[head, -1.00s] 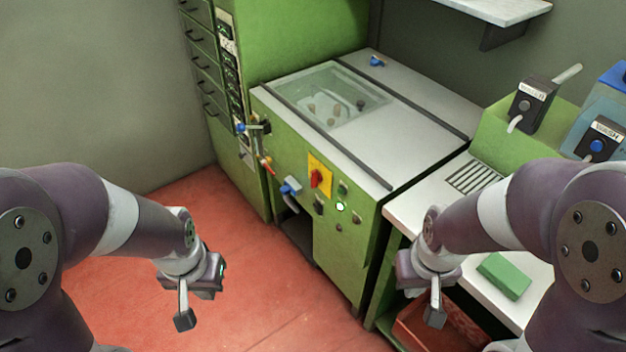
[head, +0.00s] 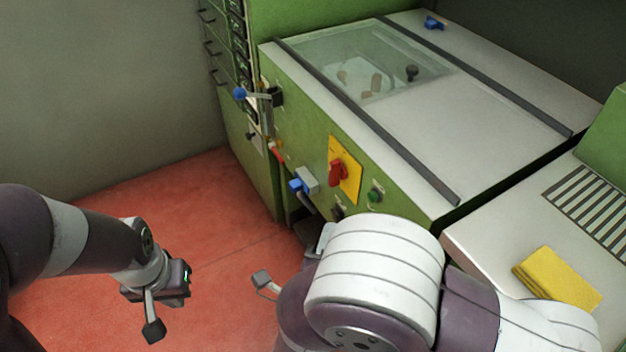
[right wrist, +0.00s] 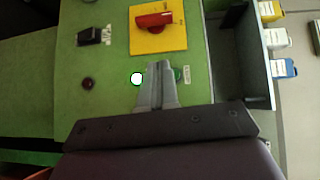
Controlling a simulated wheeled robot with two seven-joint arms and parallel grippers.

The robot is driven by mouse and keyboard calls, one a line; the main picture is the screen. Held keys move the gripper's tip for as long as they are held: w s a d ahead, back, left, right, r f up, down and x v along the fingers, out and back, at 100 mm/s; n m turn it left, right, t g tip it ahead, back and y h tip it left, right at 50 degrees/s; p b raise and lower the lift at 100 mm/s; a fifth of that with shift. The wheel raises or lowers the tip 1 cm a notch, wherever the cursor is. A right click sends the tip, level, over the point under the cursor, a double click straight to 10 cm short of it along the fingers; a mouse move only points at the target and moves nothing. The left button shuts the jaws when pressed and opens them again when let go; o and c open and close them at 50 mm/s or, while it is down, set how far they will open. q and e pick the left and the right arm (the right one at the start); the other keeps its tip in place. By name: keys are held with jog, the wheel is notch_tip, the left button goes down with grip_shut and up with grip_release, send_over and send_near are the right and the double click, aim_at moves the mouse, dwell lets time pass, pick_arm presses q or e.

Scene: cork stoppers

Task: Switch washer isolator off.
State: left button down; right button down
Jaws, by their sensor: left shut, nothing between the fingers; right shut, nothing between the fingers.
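The washer isolator is a red rotary handle (head: 338,172) on a yellow plate (head: 348,186), on the green front panel of the washer. In the right wrist view the red handle (right wrist: 154,20) lies crosswise on its plate (right wrist: 158,42). My right gripper (right wrist: 154,68) is shut and empty, pointing at the panel just below the plate in that picture, beside a lit white-green button (right wrist: 137,79). No contact with the handle shows. In the head view my right arm hides its fingers. My left gripper (head: 182,284) is shut and empty over the red floor, away from the panel.
A blue-handled valve (head: 300,184) and a blue-knobbed lever (head: 242,95) stick out left of the isolator. A green button (head: 375,196) sits right of it. Floor at left is clear.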

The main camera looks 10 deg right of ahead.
pick_arm(q)
jog(key=shift+w+f, duration=0.15)
jog(key=shift+f, duration=0.05)
pick_arm(e)
jog(key=shift+s+d+r+m+t+h, duration=0.15)
jog(key=shift+s+m+t+h, duration=0.15)
jog(key=shift+m+h, duration=0.1)
jog(key=shift+w, duration=0.1)
jog(key=b, duration=0.1)
send_near(337, 168)
jog(key=w+d, duration=0.2)
jog(key=d, duration=0.2)
jog(key=w, duration=0.1)
jog(key=w+a, duration=0.1)
jog(key=w, duration=0.1)
jog(key=shift+w+a+b, duration=0.15)
jog(key=shift+a+b, duration=0.05)
jog(key=shift+b, duration=0.1)
pick_arm(q)
jog(key=shift+f, duration=0.85)
jog(key=shift+r, duration=0.1)
